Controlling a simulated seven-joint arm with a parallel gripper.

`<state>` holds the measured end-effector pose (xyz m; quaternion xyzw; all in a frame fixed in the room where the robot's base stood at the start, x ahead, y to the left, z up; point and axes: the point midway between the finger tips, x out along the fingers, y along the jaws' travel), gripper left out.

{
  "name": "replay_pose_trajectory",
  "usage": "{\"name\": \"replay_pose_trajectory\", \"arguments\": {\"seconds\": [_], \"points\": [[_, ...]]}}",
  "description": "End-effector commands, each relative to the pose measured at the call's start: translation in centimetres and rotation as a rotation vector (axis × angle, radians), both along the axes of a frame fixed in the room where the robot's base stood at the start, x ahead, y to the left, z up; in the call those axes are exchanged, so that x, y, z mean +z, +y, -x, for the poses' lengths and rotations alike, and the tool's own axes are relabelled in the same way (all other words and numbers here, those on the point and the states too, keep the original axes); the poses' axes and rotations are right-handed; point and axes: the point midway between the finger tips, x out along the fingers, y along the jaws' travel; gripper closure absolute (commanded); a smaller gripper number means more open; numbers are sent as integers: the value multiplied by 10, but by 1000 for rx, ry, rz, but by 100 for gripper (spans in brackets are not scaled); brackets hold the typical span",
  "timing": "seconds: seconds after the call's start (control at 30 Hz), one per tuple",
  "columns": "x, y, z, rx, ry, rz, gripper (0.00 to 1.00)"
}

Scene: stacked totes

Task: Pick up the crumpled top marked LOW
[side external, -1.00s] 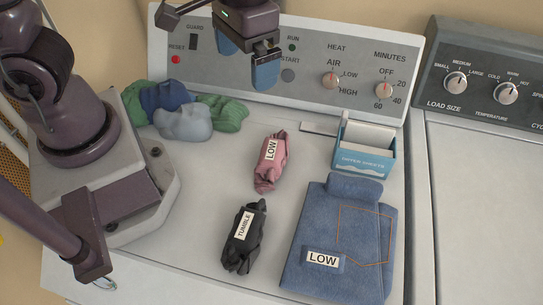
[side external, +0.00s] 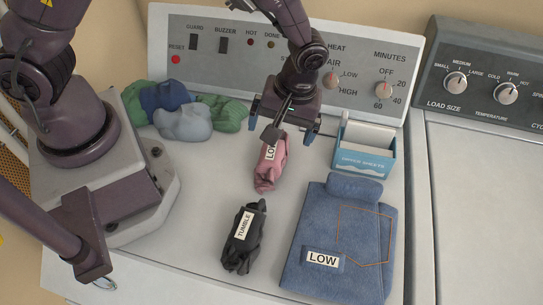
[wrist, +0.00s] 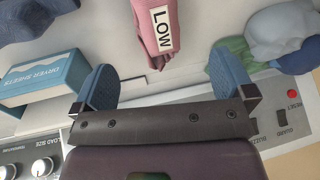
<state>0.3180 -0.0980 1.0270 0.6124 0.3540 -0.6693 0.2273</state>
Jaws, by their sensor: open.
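The crumpled pink top marked LOW (side external: 267,178) lies on the white dryer top, its upper end partly hidden behind my gripper. In the wrist view the pink top (wrist: 152,12) shows its LOW label at the upper middle, between and beyond the fingertips. My gripper (side external: 282,127) is over the far end of the pink top, pointing down. Its blue-padded fingers are wide apart with nothing between them; they also show in the wrist view (wrist: 164,80). I cannot tell the exact height of the fingers above the top.
A black crumpled garment marked TUMBLE (side external: 242,242) lies nearer the front. A folded denim garment, also marked LOW (side external: 325,220), lies at right. A dryer sheets box (side external: 365,158) stands right of my gripper. Green and blue bundles (side external: 185,122) lie left. The control panel (side external: 210,70) rises behind.

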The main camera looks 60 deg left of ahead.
Motion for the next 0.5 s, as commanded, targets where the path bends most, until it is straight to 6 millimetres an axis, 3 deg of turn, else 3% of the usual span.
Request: {"name": "replay_pose_trajectory", "arguments": {"seconds": [0.33,0.5], "points": [[-33,3,7,-1,4,0,0],[-59,3,14,0,4,-1,0]]}}
